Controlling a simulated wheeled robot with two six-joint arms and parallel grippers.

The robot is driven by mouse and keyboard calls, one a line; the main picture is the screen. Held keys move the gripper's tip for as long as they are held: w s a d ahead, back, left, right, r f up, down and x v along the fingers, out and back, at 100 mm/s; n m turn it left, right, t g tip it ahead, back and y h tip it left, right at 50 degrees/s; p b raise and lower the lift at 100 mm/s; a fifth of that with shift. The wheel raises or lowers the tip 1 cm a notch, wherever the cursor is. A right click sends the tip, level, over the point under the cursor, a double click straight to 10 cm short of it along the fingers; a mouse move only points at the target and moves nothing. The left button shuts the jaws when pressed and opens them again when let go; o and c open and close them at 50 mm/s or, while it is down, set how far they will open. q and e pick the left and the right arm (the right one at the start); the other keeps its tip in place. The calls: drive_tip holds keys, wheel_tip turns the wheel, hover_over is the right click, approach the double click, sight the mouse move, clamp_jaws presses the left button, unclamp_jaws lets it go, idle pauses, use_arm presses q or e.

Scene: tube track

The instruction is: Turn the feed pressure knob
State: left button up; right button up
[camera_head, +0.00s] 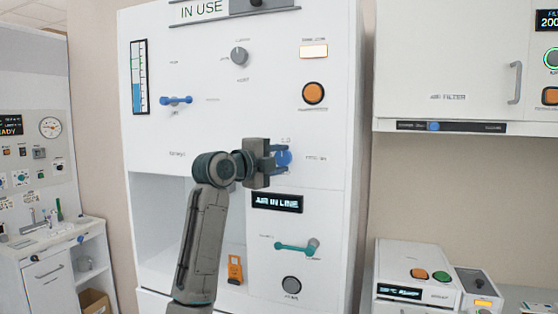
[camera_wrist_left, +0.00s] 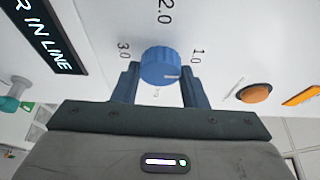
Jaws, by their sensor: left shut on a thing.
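The blue feed pressure knob (camera_head: 285,158) sits on the white cabinet front, under a label I can partly read. In the left wrist view the ribbed knob (camera_wrist_left: 160,66) has a pale mark on its face and the numbers 1.0, 2.0 and 3.0 around it. My left gripper (camera_head: 280,157) is at the cabinet front with its blue fingers on either side of the knob, shut on it. The fingers also show in the left wrist view (camera_wrist_left: 158,84). My right gripper is in neither view.
Below the knob are a display reading "IN LINE" (camera_head: 276,202), a teal lever (camera_head: 294,247) and a grey knob (camera_head: 291,285). An orange button (camera_head: 313,93) and a blue lever (camera_head: 176,100) are above. An orange device (camera_head: 235,269) stands in the open bay.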

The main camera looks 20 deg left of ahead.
use_arm(q)
drive_tip(key=shift+f, duration=0.15)
drive_tip(key=o, duration=1)
drive_tip(key=shift+s, duration=0.1)
drive_tip(key=shift+s+a+b, duration=0.15)
drive_tip(key=shift+s+b, duration=0.1)
drive_tip(key=shift+b, duration=0.05)
drive_tip(key=b+v, duration=0.4)
drive_tip(key=v, duration=0.6)
